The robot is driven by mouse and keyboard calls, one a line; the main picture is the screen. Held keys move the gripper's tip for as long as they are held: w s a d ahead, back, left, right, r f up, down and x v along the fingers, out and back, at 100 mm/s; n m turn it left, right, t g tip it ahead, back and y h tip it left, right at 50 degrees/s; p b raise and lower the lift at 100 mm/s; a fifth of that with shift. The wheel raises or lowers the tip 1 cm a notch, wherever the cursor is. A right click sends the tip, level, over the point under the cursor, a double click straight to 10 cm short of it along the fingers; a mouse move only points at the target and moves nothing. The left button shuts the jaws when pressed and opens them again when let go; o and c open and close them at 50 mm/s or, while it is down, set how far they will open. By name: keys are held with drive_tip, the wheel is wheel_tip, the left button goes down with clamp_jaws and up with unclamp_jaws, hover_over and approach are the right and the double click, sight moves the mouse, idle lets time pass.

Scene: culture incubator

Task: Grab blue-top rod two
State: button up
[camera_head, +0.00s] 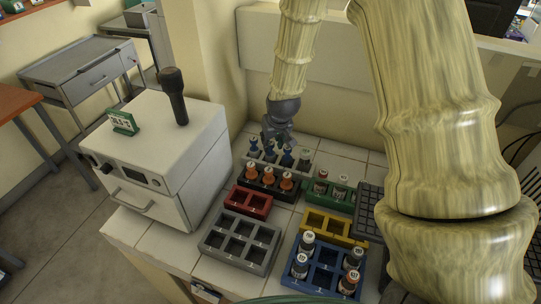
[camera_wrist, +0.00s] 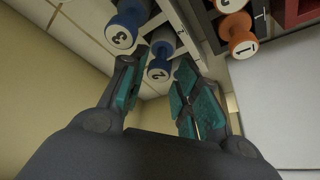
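In the wrist view, blue-top rod two (camera_wrist: 158,72), its round white cap end marked 2, appears between and just beyond the fingertips of my gripper (camera_wrist: 160,84). The fingers are apart with teal pads, and nothing is clasped. Blue-top rod three (camera_wrist: 121,36) is up and to the left. In the head view, my gripper (camera_head: 276,137) points down over the grey rack (camera_head: 268,160), close above the blue-top rods (camera_head: 270,152). The fingertips partly overlap the rods there, so contact cannot be told.
Orange-top rods (camera_head: 269,178) stand in a black rack in front; one marked 1 (camera_wrist: 236,40) is at upper right in the wrist view. A white incubator (camera_head: 165,145) is at left. Red (camera_head: 248,200), grey (camera_head: 240,240), green, yellow and blue racks crowd the foreground.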

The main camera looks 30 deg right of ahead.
sight(271, 144)
drive_tip(key=shift+d+f, duration=0.1)
drive_tip(key=shift+f, duration=0.1)
drive_tip(key=x, duration=0.2)
drive_tip(key=p+x, duration=0.1)
drive_tip(key=x, duration=0.1)
drive_tip(key=shift+w+r, duration=0.15)
drive_tip(key=shift+w, duration=0.15)
drive_tip(key=shift+s+r, duration=0.15)
drive_tip(key=shift+s, duration=0.15)
drive_tip(key=shift+w+f, duration=0.2)
drive_tip(key=c, duration=0.4)
clamp_jaws()
drive_tip(key=shift+s+r, duration=0.1)
drive_tip(key=shift+r, duration=0.05)
